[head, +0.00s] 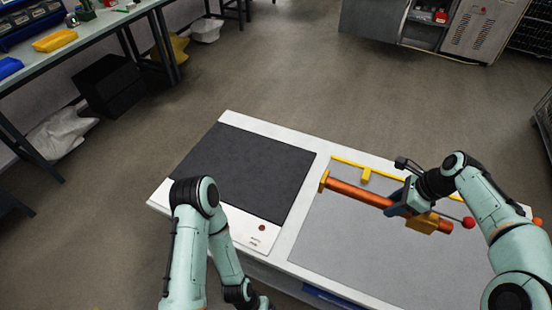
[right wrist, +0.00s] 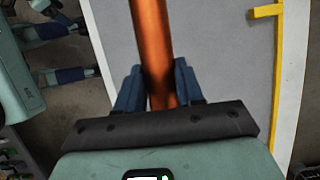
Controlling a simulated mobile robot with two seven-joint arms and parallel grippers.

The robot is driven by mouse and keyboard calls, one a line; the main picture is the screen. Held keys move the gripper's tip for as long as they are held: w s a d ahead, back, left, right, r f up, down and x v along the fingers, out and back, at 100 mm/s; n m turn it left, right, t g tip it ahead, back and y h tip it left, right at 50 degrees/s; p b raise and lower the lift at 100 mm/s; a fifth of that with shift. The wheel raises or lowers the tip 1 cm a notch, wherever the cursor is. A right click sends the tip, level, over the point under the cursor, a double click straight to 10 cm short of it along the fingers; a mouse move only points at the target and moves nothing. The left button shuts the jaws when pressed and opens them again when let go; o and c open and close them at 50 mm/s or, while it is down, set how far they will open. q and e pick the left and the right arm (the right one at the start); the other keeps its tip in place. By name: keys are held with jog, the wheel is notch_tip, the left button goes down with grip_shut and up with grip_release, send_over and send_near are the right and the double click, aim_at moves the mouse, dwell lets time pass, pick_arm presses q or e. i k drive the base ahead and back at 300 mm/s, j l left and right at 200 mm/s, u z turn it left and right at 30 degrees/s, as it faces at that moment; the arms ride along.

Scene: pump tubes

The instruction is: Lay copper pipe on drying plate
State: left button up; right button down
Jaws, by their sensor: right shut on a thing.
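The copper pipe (head: 358,193) is a long orange-brown tube over the right half of the bench in the head view. Its left end is at a small orange-yellow bracket (head: 324,181), and its right end is near an orange block (head: 424,224). I cannot tell whether it rests on them. My right gripper (head: 399,205) is shut around the pipe, right of its middle. The right wrist view shows the pipe (right wrist: 152,45) between both fingers (right wrist: 160,90). The dark drying plate (head: 240,168) lies bare on the bench's left half. My left gripper is outside the picture.
The white bench (head: 305,215) carries a grey mat (head: 330,240) on its right side. A yellow rail (head: 366,174) runs behind the pipe. My left arm stands in front of the plate. A workbench (head: 60,55) is at the far left, with open floor between.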

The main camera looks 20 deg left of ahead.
aim_at(244, 174)
jog(key=j+u, duration=0.1)
jog(key=j, duration=0.3)
jog(key=i+j+u, duration=0.1)
jog(key=j, duration=0.25)
jog(key=i+j, duration=0.1)
jog(key=j, duration=0.25)
jog(key=i+j+u, duration=0.15)
jog(key=j, duration=0.2)
jog(key=j+u, duration=0.1)
jog(key=j, duration=0.3)
jog(key=i, duration=0.05)
